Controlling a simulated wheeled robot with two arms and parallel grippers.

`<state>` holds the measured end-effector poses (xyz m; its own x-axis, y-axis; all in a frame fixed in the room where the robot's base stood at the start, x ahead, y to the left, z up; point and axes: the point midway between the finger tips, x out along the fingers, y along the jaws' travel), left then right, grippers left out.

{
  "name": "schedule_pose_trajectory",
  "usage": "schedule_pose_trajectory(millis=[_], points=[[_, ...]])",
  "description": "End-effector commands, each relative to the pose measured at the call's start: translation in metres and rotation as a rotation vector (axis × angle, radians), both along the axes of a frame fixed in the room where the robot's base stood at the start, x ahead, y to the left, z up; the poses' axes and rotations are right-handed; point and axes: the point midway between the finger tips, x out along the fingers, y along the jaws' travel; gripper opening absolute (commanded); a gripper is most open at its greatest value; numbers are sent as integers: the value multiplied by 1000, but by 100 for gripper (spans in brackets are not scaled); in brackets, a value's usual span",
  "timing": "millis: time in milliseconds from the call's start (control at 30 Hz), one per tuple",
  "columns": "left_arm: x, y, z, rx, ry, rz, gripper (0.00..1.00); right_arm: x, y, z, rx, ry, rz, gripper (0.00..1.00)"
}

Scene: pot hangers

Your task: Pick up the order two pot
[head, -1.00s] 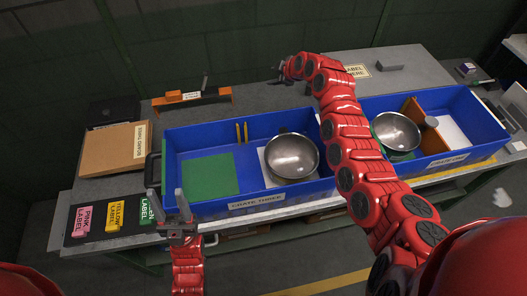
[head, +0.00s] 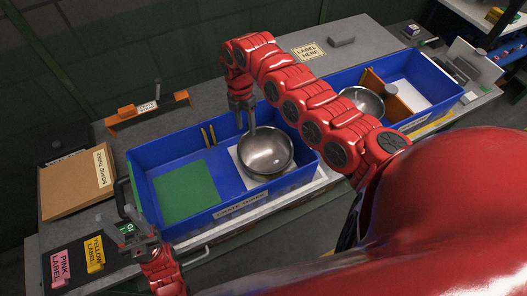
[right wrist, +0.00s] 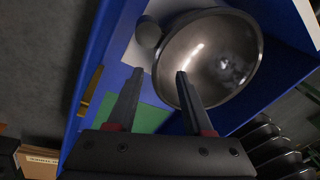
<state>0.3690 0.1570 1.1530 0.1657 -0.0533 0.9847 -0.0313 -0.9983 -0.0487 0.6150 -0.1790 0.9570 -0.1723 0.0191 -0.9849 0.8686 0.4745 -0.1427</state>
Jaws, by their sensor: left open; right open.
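A round steel pot (head: 266,153) sits in the blue left crate (head: 232,212), on a white sheet beside a green square. A second steel pot (head: 362,103) is in the blue right crate (head: 445,100), partly hidden by my right arm. I cannot tell from a marking which is order two. My right gripper (head: 246,124) is open at the far left rim of the left pot. In the right wrist view its fingertips (right wrist: 158,76) appear on either side of the pot's rim (right wrist: 216,62); contact is unclear. My left gripper (head: 126,222) is open and empty by the crate's front left corner.
Pink (head: 62,267) and yellow (head: 95,252) label blocks lie at the front left. A brown board (head: 77,185) lies behind them. An orange stand (head: 148,110) is at the back. An orange divider (head: 395,93) stands in the right crate.

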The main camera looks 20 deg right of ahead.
Motion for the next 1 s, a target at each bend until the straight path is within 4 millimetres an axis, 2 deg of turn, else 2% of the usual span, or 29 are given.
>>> schedule_pose_trajectory(millis=[33,200,433,700,1000], points=[[0,0,10,0,0,0,50,-4,1,-6,1,9,1,51],[0,0,16,0,1,0,50,-6,0,-30,0,2,-2,51],[0,0,28,0,0,0,50,-7,2,-47,3,1,0,51],[0,0,40,0,1,0,50,-9,2,-84,2,0,-1,51],[0,0,40,0,1,0,50,-10,0,-90,0,-2,-2,50]])
